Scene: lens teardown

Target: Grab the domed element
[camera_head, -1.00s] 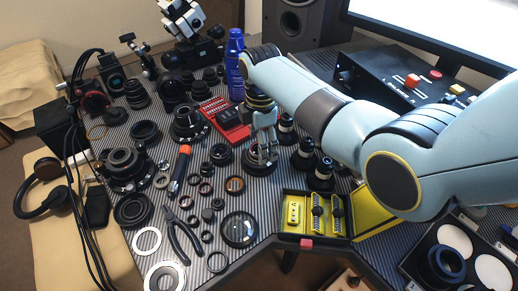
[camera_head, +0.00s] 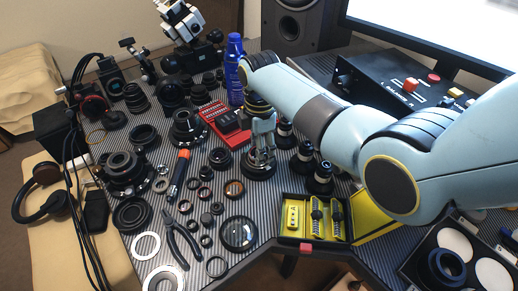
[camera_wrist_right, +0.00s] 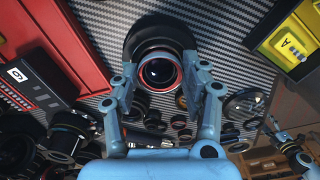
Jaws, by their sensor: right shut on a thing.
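My right gripper (camera_head: 262,152) points down over the middle of the mat in the head view. In the right wrist view, its two fingers (camera_wrist_right: 161,84) are shut on the sides of a small round glass part with a red-orange ring, which I take for the domed element (camera_wrist_right: 159,71). Its dark glass shows a highlight. A wider black round lens part (camera_wrist_right: 150,33) lies behind it; I cannot tell if the two touch. In the head view the fingers largely hide the held element. My left gripper is not in view.
A red case (camera_head: 222,122) is left of the gripper and dark lens barrels (camera_head: 304,157) stand to its right. A yellow-lined open box (camera_head: 313,218) is at the front edge.

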